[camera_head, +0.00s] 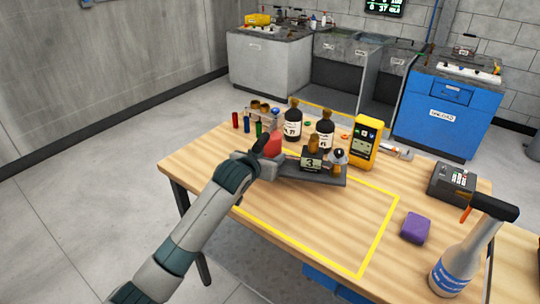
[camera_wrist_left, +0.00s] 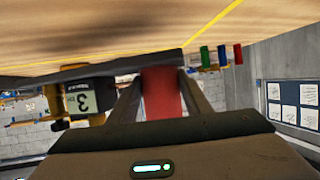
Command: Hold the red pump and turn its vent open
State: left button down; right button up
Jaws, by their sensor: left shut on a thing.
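The red pump (camera_head: 272,144) stands at the left end of a dark base plate (camera_head: 318,178) on the wooden table. My left gripper (camera_head: 266,156) is shut on it from the front left. In the left wrist view the red body (camera_wrist_left: 162,92) sits between the two fingers. A block marked 3 (camera_head: 311,162), with brass-coloured parts, is on the same plate, and it shows left of the fingers in the left wrist view (camera_wrist_left: 82,100). A silver-topped brass fitting (camera_head: 338,160) stands at the plate's right end. I cannot tell which part is the vent.
Two dark bottles (camera_head: 293,122) and a yellow meter (camera_head: 365,142) stand behind the plate. Small coloured tubes (camera_head: 247,125) are at the back left. The yellow-outlined area is mostly clear.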

pick_arm(q)
jog(key=shift+f+b, duration=0.95)
jog(key=shift+f, duration=1.2)
dwell(0.6)
jog(key=shift+f, duration=0.15)
dwell(0.6)
jog(key=shift+s+f, duration=0.1)
jog(key=shift+f, duration=0.35)
jog(key=shift+r, duration=0.15)
dwell(0.3)
